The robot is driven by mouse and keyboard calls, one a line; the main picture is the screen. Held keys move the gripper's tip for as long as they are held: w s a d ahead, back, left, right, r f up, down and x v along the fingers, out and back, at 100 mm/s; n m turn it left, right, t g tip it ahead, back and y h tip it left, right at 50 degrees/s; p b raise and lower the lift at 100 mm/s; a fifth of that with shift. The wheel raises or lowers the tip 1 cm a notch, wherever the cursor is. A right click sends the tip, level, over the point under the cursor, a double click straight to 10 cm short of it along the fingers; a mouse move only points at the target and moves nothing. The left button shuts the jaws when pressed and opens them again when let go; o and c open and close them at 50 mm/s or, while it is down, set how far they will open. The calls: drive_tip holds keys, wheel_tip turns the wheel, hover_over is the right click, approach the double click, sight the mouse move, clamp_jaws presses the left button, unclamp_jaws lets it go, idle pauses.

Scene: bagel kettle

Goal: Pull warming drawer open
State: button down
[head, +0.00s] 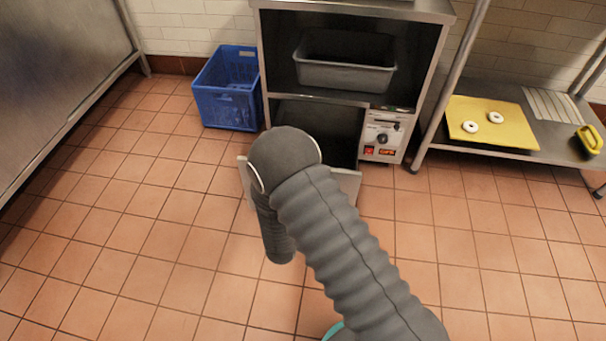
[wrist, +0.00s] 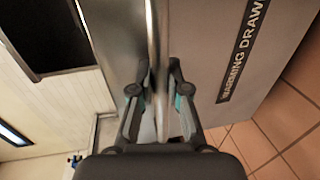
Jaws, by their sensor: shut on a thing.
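The warming drawer (head: 347,184) is pulled partway out of the steel cabinet, and part of its dark inside shows behind my arm. In the wrist view its grey front panel (wrist: 195,40) carries a dark label reading "WARMING DRAW", cut off by the picture edge. My gripper (wrist: 161,85) is shut on the metal handle bar (wrist: 154,35) along the drawer front, with one finger on each side. In the head view my arm hides the gripper, the handle and the middle of the drawer front.
The steel cabinet (head: 431,10) holds a grey tub (head: 345,76) above the drawer. A control panel (head: 384,136) with a knob is at its right. A blue crate (head: 226,90) stands left. A shelf at right holds a yellow board (head: 485,135) with two bagels. The tiled floor in front is clear.

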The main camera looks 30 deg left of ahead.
drive_tip(key=shift+v, duration=0.9)
drive_tip(key=shift+f, duration=0.2)
drive_tip(key=c, duration=1.1)
unclamp_jaws()
drive_tip(key=shift+c, duration=0.2)
drive_tip(key=shift+s, duration=0.1)
drive_tip(key=v, duration=1.2)
drive_tip(key=shift+d+f, duration=0.1)
